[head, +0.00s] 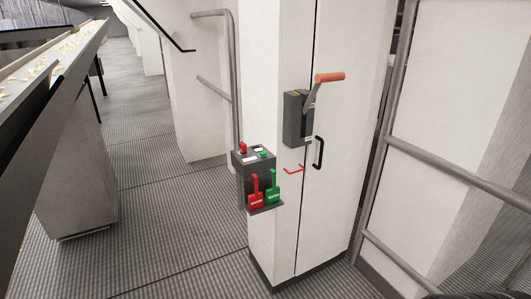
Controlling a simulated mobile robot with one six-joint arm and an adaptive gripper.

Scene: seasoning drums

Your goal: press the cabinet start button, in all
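The white cabinet (325,205) stands upright at the centre of the head view. A small grey control box (240,158) is mounted on its left side. A green button (264,154) appears on top of the box, with a red knob or button (243,147) to its left; both are small and their labels cannot be read. My gripper is not in view.
A dark switch box with an orange-handled lever (329,77) is on the cabinet front, above a black door handle (318,153). Grey railings (440,168) stand at right. A conveyor (45,60) runs along the left. The ribbed floor (165,225) left of the cabinet is clear.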

